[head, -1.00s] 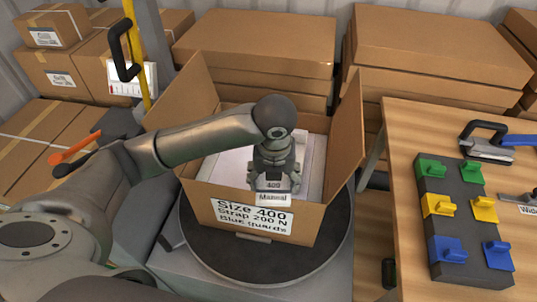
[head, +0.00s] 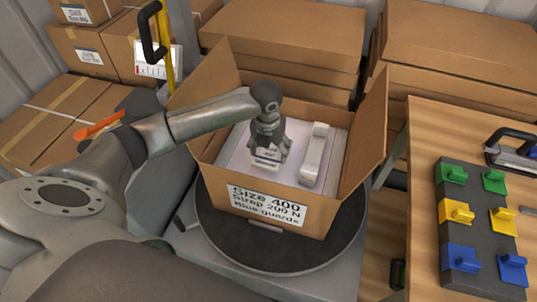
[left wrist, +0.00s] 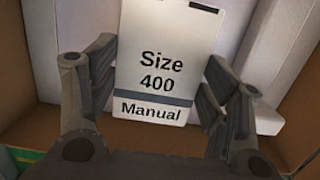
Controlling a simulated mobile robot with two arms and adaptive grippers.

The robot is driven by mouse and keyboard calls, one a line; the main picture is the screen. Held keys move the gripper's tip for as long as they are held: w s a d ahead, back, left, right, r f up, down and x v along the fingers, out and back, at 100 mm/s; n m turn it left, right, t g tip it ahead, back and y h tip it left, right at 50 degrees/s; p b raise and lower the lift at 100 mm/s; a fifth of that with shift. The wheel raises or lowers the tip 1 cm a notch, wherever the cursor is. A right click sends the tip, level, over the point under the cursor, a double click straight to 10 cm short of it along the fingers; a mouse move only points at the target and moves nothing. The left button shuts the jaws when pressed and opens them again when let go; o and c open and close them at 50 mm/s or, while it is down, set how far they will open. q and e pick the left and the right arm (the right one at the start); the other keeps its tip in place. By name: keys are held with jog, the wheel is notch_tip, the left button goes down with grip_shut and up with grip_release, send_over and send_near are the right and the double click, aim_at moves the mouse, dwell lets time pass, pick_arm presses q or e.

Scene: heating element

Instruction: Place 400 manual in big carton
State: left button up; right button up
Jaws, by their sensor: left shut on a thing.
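The big carton (head: 318,218) stands open on a dark round turntable, with a label reading Size 400, Strap 200 N, Blue guards. My left gripper (head: 268,160) reaches down inside the carton. It is shut on the 400 manual (left wrist: 160,65), a white card reading Size 400 Manual, with one finger at each side of it in the left wrist view. In the head view only a small part of the manual shows below the fingers. A white flat surface fills the carton, with a white long piece (head: 314,155) on it right of the gripper. My right gripper is not in view.
The turntable (head: 270,258) lies under the carton. A wooden table (head: 420,230) at the right bears a dark block (head: 478,240) with green, yellow and blue clips. Stacked cartons (head: 285,40) stand behind. The carton's raised side flaps (head: 366,135) flank the arm.

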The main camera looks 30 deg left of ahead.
aim_at(268, 151)
pick_arm(q)
jog(key=shift+w+a+f, duration=0.15)
jog(key=shift+a+f, duration=0.2)
jog(key=shift+f, duration=0.1)
jog(key=shift+w+a+f, duration=0.1)
jog(key=shift+f, duration=1.55)
jog(key=shift+f, duration=0.1)
jog(key=o, duration=1)
jog(key=shift+o, duration=0.2)
jog(key=r, duration=0.4)
jog(key=s+r, duration=0.1)
jog(key=r, duration=0.7)
jog(key=shift+s+d+r, duration=0.1)
jog(key=shift+s+d, duration=0.15)
jog(key=shift+s, duration=0.15)
